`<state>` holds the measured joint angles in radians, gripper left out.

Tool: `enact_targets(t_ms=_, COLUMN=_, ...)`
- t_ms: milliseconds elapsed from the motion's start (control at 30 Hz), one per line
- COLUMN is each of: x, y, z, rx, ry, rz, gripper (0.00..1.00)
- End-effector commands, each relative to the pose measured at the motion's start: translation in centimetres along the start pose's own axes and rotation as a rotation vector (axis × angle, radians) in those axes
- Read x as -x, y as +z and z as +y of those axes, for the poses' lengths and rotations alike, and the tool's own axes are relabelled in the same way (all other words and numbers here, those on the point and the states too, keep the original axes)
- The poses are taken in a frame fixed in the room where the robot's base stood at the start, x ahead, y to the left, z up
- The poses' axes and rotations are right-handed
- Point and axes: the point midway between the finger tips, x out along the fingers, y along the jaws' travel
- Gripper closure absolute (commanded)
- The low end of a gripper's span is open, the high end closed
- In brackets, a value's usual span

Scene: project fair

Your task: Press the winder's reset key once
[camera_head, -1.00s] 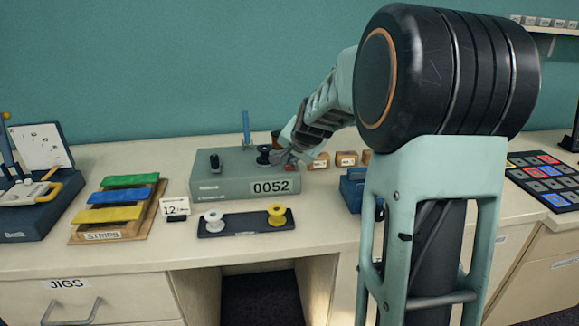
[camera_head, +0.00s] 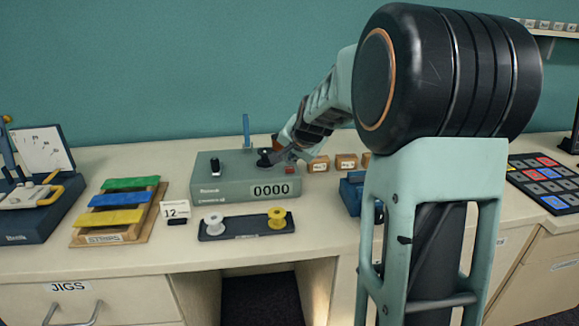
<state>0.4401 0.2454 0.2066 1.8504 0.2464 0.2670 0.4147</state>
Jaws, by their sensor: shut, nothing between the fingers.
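The winder (camera_head: 225,188) is a grey-green box on the bench, left of my arm. Its front counter display (camera_head: 271,190) reads 0000. My gripper (camera_head: 288,158) is shut and empty. It is just above and behind the red key, apart from it as far as I can see.
A dark tray with a white spool (camera_head: 213,222) and a yellow spool (camera_head: 277,218) lies in front of the winder. Small labelled boxes (camera_head: 345,161) stand to its right, with a blue object (camera_head: 352,188) nearer. Coloured strips (camera_head: 118,199) on a board lie left.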

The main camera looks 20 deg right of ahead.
Motion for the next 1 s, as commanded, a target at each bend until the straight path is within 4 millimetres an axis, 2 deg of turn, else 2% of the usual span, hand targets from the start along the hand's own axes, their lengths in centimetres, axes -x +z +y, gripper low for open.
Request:
enact_targets(t_ms=333, x=0.2, y=-0.2, z=-0.2, rx=0.0, ry=-0.001, rz=0.001, gripper=1.0)
enact_targets(t_ms=800, x=3.3, y=-2.5, z=-2.5, rx=0.0, ry=-0.001, rz=0.002, gripper=1.0)
enact_targets(t_ms=1000, x=3.5, y=-2.6, z=-2.6, rx=0.0, ry=0.0, rz=0.001, gripper=1.0)
